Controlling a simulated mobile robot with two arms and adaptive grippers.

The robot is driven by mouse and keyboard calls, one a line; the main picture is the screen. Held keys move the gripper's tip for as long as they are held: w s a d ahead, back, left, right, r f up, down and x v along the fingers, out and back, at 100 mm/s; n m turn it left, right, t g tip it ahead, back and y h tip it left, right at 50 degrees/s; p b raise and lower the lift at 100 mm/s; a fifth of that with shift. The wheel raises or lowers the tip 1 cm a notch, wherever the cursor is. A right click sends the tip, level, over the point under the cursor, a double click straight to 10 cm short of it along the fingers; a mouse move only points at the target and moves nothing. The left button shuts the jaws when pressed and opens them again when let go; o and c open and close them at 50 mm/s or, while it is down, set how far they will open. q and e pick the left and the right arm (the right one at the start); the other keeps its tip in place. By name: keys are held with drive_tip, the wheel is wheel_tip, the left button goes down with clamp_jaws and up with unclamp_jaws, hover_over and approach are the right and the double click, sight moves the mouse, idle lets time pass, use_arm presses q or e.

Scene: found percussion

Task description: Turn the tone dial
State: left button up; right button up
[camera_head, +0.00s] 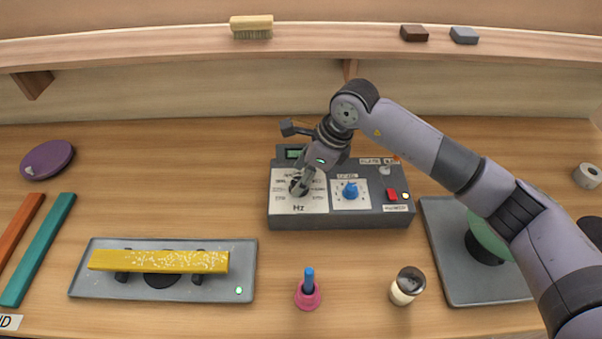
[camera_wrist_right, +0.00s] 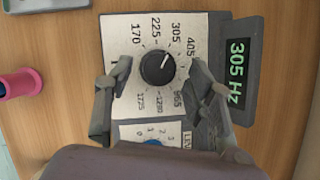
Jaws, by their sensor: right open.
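The tone dial is a black knob (camera_wrist_right: 158,67) on a white plate with frequency numbers, in the middle of the right wrist view. The display (camera_wrist_right: 236,80) reads 305 Hz. The grey control box (camera_head: 342,222) stands at the middle of the bench. My right gripper (camera_wrist_right: 160,85) is open, its two fingers on either side of the knob with gaps between. In the head view the right gripper (camera_head: 301,184) hangs over the dial and partly hides it. My left gripper is out of view.
A blue level knob (camera_head: 350,191) and a red switch (camera_head: 391,194) sit right of the dial. A yellow bar (camera_head: 158,261) lies on a grey stand at left. A pink-based mallet (camera_head: 308,294) and a small jar (camera_head: 406,286) stand in front.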

drive_tip(key=shift+a+f, duration=0.25)
drive_tip(key=shift+f, duration=0.4)
drive_tip(key=shift+c, duration=0.5)
drive_tip(key=c, duration=1)
drive_tip(key=shift+c, duration=0.2)
drive_tip(key=m+t+b, duration=0.1)
drive_tip(key=m+b, duration=0.1)
drive_tip(key=shift+f+m+b, duration=0.15)
drive_tip(key=shift+m+b, duration=0.15)
drive_tip(key=shift+b, duration=0.1)
drive_tip(key=shift+m+t+h+b, duration=0.5)
drive_tip(key=shift+m+b, duration=1)
drive_tip(key=shift+m, duration=0.1)
drive_tip(key=shift+a, duration=0.1)
drive_tip(key=shift+r, duration=0.2)
